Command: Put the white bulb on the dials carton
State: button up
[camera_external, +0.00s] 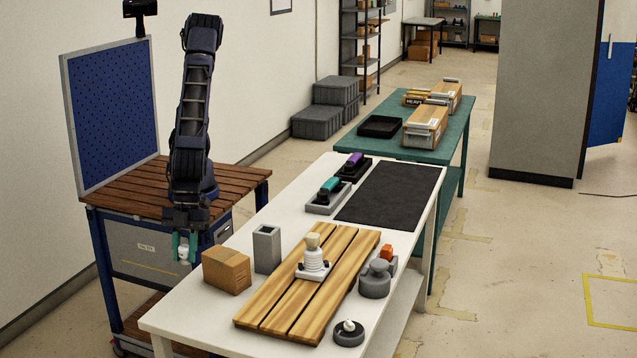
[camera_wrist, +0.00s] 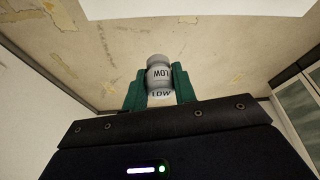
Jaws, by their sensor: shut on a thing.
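My gripper (camera_external: 184,249) is shut on a small whitish rounded piece (camera_external: 183,255), which I take for the white bulb. More cartons (camera_external: 426,128) stand on the green table, and I cannot tell which is the dials carton.
The white table (camera_external: 190,323) bears a grey square holder (camera_external: 267,249), a slatted board (camera_external: 287,295) with a white ribbed piece (camera_external: 313,262), a grey canister (camera_external: 375,281), and a dark puck (camera_external: 348,338) with a white knob. A black mat (camera_external: 392,195) is bare.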

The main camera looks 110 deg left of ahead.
jog(key=a+r, duration=0.7)
jog(key=a, duration=0.3)
notch_tip(320, 180, up, 3)
send_over(224, 257)
jog(key=a, duration=0.1)
jog(key=shift+n, duration=0.3)
jog(key=f, duration=1.9)
jog(key=shift+s+a+f, duration=0.1)
jog(key=shift+s+a, duration=0.05)
jog(key=shift+s, duration=0.05)
jog(key=shift+f, duration=0.15)
jog(key=o, duration=1)
jog(key=shift+c, duration=0.2)
jog(key=v, duration=1.2)
